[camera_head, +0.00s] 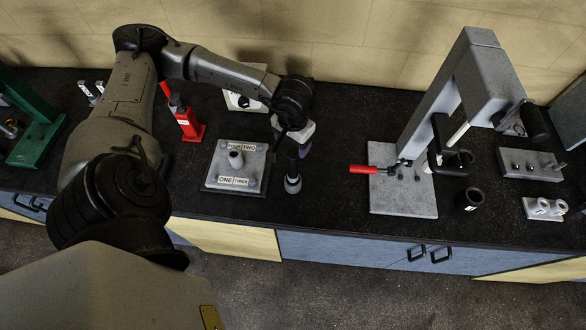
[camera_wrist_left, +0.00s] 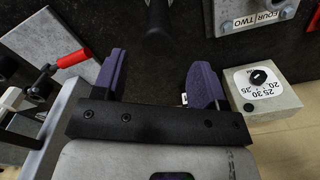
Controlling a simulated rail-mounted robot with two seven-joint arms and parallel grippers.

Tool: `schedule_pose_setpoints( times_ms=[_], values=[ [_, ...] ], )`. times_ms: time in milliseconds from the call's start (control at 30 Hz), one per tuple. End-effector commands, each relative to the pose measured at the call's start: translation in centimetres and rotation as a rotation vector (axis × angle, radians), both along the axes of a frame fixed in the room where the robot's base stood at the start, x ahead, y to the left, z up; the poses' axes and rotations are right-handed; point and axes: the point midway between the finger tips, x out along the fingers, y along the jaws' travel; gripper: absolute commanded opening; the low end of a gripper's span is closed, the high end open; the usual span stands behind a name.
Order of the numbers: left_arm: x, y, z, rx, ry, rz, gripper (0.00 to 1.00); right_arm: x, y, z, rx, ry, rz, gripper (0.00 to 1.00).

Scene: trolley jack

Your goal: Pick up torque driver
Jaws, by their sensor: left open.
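The torque driver appears to be the dark upright tool (camera_head: 292,178) on the black bench, just right of the numbered plate; its lower end has a grey ring. In the left wrist view its black round handle (camera_wrist_left: 158,35) shows at the top, ahead of the gap between my fingers. My left gripper (camera_head: 299,148) is beside and behind the tool. In the left wrist view the gripper (camera_wrist_left: 160,72) has its purple fingers apart with nothing between them. My right gripper is not in view.
The numbered plate (camera_head: 222,184) stands left of the tool, with a dial box (camera_head: 240,101) behind it. A red-handled clamp (camera_head: 362,169) on a grey stand (camera_head: 405,205) is at right. A red jack (camera_head: 187,122) is at left. The bench between tool and clamp is clear.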

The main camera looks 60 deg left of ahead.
Motion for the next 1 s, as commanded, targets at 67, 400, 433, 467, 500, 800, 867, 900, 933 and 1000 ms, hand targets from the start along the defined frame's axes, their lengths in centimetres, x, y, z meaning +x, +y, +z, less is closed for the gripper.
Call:
schedule_pose_setpoints(
  times_ms=[67,400,433,467,500,800,867,900,933,1000],
  values=[
    [0.0,0.0,-1.0,-0.002,0.001,0.002,0.66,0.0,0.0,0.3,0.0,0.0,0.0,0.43],
    [0.0,-0.1,-3.0,-0.001,0.0,0.002,0.66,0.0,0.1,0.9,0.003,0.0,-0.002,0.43],
    [0.0,-0.1,-3.2,-0.002,0.002,0.002,0.66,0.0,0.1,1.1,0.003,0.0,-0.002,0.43],
    [-0.1,-0.2,-3.6,-0.004,0.003,0.001,0.66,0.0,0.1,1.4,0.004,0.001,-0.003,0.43],
    [-0.1,-0.2,-4.1,-0.001,0.003,0.002,0.66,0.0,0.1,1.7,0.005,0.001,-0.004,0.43],
    [-0.1,-0.3,-7.4,-0.001,0.002,0.002,0.66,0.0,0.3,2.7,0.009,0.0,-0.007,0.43],
    [-0.1,-0.3,-7.7,-0.001,0.0,0.002,0.66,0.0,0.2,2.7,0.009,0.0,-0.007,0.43],
    [-0.1,-0.3,-7.7,-0.001,0.0,0.002,0.66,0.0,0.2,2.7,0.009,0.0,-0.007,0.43],
    [-0.1,-0.3,-7.8,0.0,-0.001,0.002,0.66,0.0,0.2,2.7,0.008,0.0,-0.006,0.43],
    [-0.1,-0.3,-7.8,0.0,-0.001,0.002,0.66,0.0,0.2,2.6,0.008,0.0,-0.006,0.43]
  ],
)
